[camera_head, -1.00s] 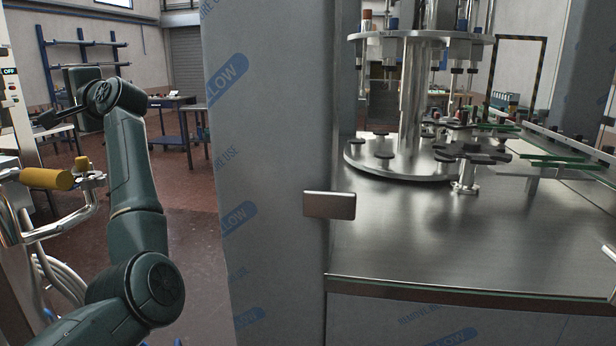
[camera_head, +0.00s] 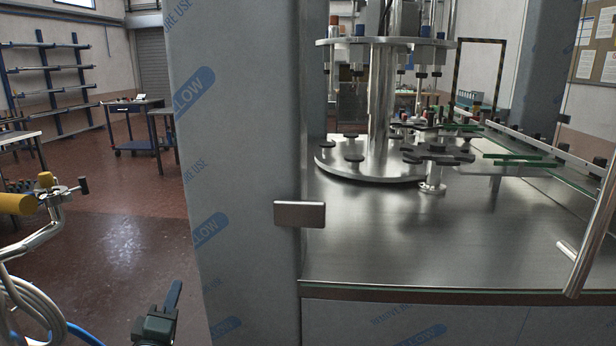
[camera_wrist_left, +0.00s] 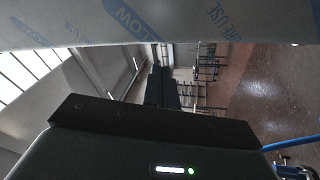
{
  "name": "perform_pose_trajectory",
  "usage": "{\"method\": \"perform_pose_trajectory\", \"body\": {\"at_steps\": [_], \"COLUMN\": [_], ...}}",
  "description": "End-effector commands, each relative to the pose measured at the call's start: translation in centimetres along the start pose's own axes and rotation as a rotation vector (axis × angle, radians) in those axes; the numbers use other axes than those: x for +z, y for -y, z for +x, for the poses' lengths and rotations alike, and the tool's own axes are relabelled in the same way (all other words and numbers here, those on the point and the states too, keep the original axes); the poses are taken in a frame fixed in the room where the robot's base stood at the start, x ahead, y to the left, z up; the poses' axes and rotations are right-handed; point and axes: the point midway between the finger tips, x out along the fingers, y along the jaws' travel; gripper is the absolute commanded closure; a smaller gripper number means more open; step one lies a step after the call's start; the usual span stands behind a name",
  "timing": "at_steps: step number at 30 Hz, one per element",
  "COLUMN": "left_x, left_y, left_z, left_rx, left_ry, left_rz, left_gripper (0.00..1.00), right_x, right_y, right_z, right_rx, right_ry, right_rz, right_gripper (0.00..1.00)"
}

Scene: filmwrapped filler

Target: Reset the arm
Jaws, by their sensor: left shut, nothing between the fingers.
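My left gripper (camera_head: 174,290) shows at the bottom of the head view, left of centre, with its dark fingers pointing up. In the left wrist view its fingers (camera_wrist_left: 161,84) are together, with nothing between them. The gripper is low, in front of the film-wrapped grey column (camera_head: 240,170). Most of my left arm is out of the head view. My right gripper is in neither view now.
The machine's steel table (camera_head: 400,240) with its round turntable (camera_head: 370,170) fills the right side. A metal latch plate (camera_head: 300,214) juts from the column. A yellow-ended tubular fixture (camera_head: 18,204) and coiled hoses (camera_head: 30,310) stand at left. Open red floor (camera_head: 130,235) lies behind.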

Motion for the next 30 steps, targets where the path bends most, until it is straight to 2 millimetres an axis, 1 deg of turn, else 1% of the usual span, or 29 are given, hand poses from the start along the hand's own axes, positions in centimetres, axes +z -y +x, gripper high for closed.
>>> {"method": "perform_pose_trajectory", "body": {"at_steps": [1,2,3,5,6,8,9,11,12,15,18,20,30], "left_x": [2.5,3.9,5.6,8.0,9.4,11.2,12.2,13.3,13.9,14.8,15.2,15.3,15.4], "left_y": [1.8,2.7,3.9,5.4,6.3,7.4,7.9,8.5,8.7,9.0,9.0,9.0,9.1], "left_z": [-3.0,-4.6,-6.9,-10.6,-13.1,-16.9,-19.4,-22.7,-24.7,-28.4,-30.4,-30.9,-31.0], "left_rx": [-0.064,-0.094,-0.131,-0.178,-0.202,-0.228,-0.241,-0.250,-0.253,-0.250,-0.243,-0.241,-0.240], "left_ry": [0.090,0.142,0.214,0.326,0.403,0.516,0.588,0.687,0.746,0.861,0.923,0.939,0.942], "left_rz": [0.135,0.215,0.321,0.474,0.574,0.712,0.794,0.904,0.966,1.084,1.148,1.164,1.168], "left_gripper": [1.00,1.00,1.00,1.00,1.00,1.00,1.00,1.00,1.00,1.00,1.00,1.00,1.00], "right_x": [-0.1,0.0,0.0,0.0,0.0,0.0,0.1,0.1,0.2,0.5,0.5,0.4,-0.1], "right_y": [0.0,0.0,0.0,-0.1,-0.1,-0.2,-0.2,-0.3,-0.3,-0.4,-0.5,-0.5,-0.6], "right_z": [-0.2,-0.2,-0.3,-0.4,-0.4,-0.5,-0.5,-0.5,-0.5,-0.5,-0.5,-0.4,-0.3], "right_rx": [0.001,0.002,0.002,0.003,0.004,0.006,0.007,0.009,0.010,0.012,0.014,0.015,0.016], "right_ry": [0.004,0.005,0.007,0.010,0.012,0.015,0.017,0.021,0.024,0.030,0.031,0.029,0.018], "right_rz": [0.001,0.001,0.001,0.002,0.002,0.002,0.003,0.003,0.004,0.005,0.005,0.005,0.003], "right_gripper": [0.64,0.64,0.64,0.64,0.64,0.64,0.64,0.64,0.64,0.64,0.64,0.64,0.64]}}
